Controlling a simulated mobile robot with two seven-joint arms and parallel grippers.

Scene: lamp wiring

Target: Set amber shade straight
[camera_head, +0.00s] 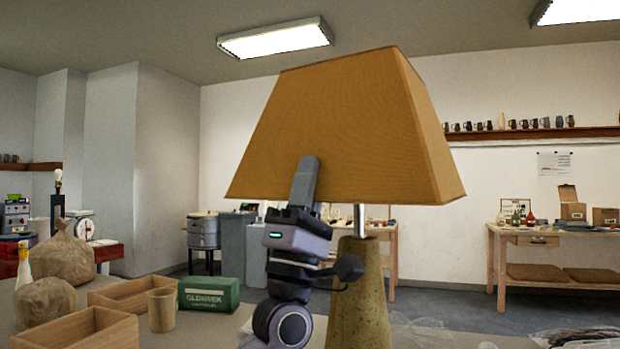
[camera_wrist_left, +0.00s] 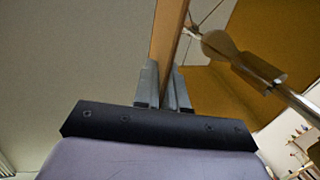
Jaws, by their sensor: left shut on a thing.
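The amber shade (camera_head: 345,125) sits on top of a lamp with a tapered brown base (camera_head: 358,300) and a thin metal stem (camera_head: 359,221). Its lower rim looks nearly level in the head view, and its top edge rises slightly to the right. My left gripper (camera_head: 305,180) is at the shade's lower front wall, left of the stem. In the left wrist view my left gripper (camera_wrist_left: 163,85) is shut on the rim of the amber shade (camera_wrist_left: 250,90), one finger on each side. The stem and bulb (camera_wrist_left: 218,45) show inside the shade. My right gripper is out of view.
Wooden trays (camera_head: 85,330), a beaker-shaped cup (camera_head: 161,309), a green box (camera_head: 209,295) and brown sacks (camera_head: 62,258) stand at the left of the table. Clear crumpled plastic (camera_head: 580,337) lies at the right. A workbench (camera_head: 545,240) stands behind.

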